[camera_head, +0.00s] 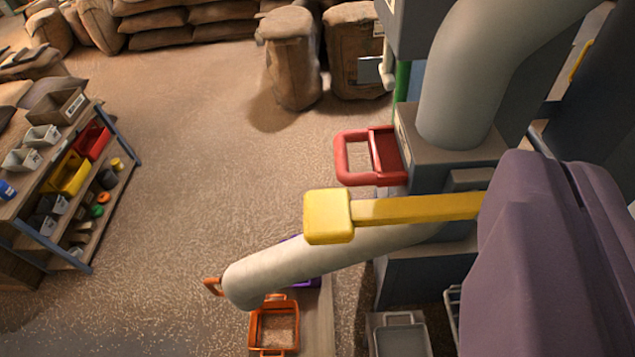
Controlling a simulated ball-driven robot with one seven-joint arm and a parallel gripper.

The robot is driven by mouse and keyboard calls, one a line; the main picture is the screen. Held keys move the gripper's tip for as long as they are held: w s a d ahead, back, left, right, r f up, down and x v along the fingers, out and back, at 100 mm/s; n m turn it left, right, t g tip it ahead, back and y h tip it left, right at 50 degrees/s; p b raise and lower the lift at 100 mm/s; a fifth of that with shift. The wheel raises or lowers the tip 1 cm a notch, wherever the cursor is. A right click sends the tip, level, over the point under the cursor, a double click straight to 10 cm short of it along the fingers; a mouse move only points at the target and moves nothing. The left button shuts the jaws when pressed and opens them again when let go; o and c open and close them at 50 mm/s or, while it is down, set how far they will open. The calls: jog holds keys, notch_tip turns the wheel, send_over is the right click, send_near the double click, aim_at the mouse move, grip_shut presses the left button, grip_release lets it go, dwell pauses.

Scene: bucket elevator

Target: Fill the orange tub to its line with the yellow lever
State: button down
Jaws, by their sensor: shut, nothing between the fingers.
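The yellow lever (415,208) runs level across the right half, its block-shaped knob (328,215) pointing left. The orange tub (290,305) stands at the bottom centre, partly cut off by the frame edge. Tan grain shows inside it; I cannot make out its line or how the grain stands against it. The pale spout pipe (320,262) slopes down left, its lower end just above and left of the tub. My purple gripper (575,165) fills the right side, shut and empty. It hides the lever's right end; I cannot tell whether they touch.
A red handle (345,158) juts from the grey machine (455,155) above the lever. A purple tub (308,283) is partly hidden behind the spout. A grey tray (400,340) stands right of the orange tub. A bin shelf (75,215) stands left; the floor between is clear.

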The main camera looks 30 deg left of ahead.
jog(key=n+g+p, duration=0.5)
jog(key=g+p, duration=1)
jog(key=p, duration=3.3)
send_over(327, 214)
notch_tip(327, 214, down, 7)
jog(key=shift+r, duration=0.1)
notch_tip(327, 214, down, 14)
jog(key=shift+r+p, duration=0.1)
jog(key=shift+p, duration=1.1)
